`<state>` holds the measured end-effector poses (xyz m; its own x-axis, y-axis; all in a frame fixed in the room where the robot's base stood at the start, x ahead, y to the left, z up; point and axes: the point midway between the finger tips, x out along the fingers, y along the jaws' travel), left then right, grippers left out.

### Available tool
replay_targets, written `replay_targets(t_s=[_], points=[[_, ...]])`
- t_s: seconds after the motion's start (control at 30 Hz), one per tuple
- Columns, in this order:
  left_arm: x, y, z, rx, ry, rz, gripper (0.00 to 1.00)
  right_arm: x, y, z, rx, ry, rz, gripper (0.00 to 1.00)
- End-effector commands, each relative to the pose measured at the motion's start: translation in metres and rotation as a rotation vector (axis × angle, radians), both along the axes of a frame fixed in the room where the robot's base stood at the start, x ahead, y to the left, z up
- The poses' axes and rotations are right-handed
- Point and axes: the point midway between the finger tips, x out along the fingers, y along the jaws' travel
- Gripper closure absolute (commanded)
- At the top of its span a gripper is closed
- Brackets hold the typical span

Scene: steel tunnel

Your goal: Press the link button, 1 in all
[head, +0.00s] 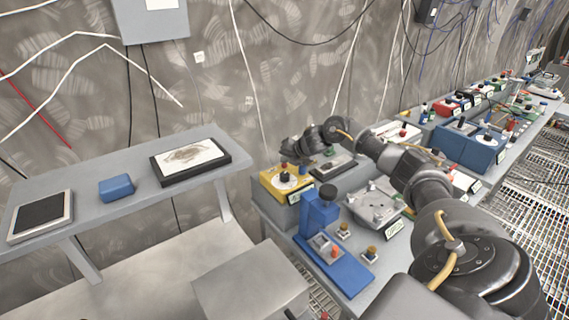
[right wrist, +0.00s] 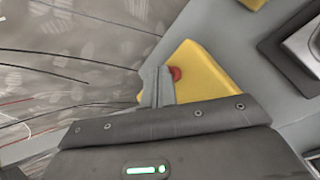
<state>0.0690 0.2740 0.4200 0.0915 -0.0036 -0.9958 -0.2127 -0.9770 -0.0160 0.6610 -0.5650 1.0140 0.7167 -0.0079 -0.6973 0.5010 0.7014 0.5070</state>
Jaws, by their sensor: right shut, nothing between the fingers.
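A yellow box (head: 270,183) with a round white dial on its face stands at the near left end of the bench, and a small red button (head: 284,166) shows on it. My right gripper (head: 301,167) is at this box, over its back part. In the right wrist view its shut fingers (right wrist: 156,86) are empty and lie right beside the red button (right wrist: 175,73) on the yellow box (right wrist: 200,75). The fingers partly cover the button; I cannot tell whether they touch it. I cannot read which button is labelled link. My left gripper is not in view.
A blue press-like device (head: 318,215) and a grey plate device (head: 375,206) stand close in front of the yellow box. More devices, including a blue box (head: 468,150), line the bench to the right. A grey shelf (head: 90,210) at left holds a small blue block (head: 117,187).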

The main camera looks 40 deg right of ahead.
Motion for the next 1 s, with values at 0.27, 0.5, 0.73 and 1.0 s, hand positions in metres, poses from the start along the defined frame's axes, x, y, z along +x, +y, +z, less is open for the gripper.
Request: replay_targets(t_s=[0.27, 0.5, 0.73, 1.0], points=[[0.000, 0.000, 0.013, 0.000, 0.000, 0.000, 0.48, 0.000, 0.000, 0.015, 0.000, 0.000, 0.000, 1.00], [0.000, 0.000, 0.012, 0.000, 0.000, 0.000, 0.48, 0.000, 0.000, 0.014, 0.000, 0.000, 0.000, 1.00], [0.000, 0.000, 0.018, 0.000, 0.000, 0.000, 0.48, 0.000, 0.000, 0.022, -0.001, -0.001, -0.001, 1.00], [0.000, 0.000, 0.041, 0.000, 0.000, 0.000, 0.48, 0.000, 0.000, 0.049, -0.001, -0.002, -0.001, 1.00]])
